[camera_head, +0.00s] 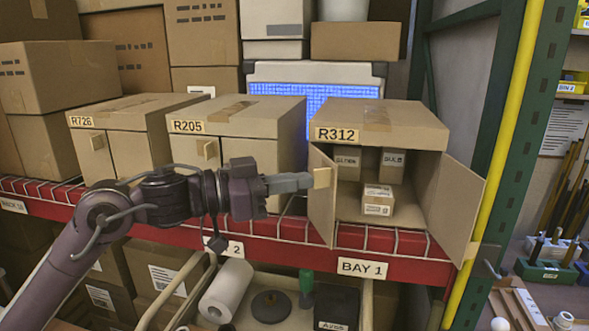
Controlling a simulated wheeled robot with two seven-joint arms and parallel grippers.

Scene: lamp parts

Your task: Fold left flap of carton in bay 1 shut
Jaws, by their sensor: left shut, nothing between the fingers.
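The carton labelled R312 (400,115) sits on the red-edged shelf above the BAY 1 label (362,268). Its front is open. The left flap (322,215) stands swung outward, with a small tan tab (322,177) on its outer face. The right flap (458,205) stands wide open to the right. Inside are small boxes, one marked BULB (393,165). My left gripper (306,181) is shut and empty, its tip at the tab on the left flap's outer side; contact is hard to tell. My right gripper is not in view.
Closed cartons R205 (240,115) and R726 (130,110) stand left on the same shelf. A green rack post (535,110) and a yellow pole (508,105) rise close to the right flap. A paper roll (226,290) lies below the shelf.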

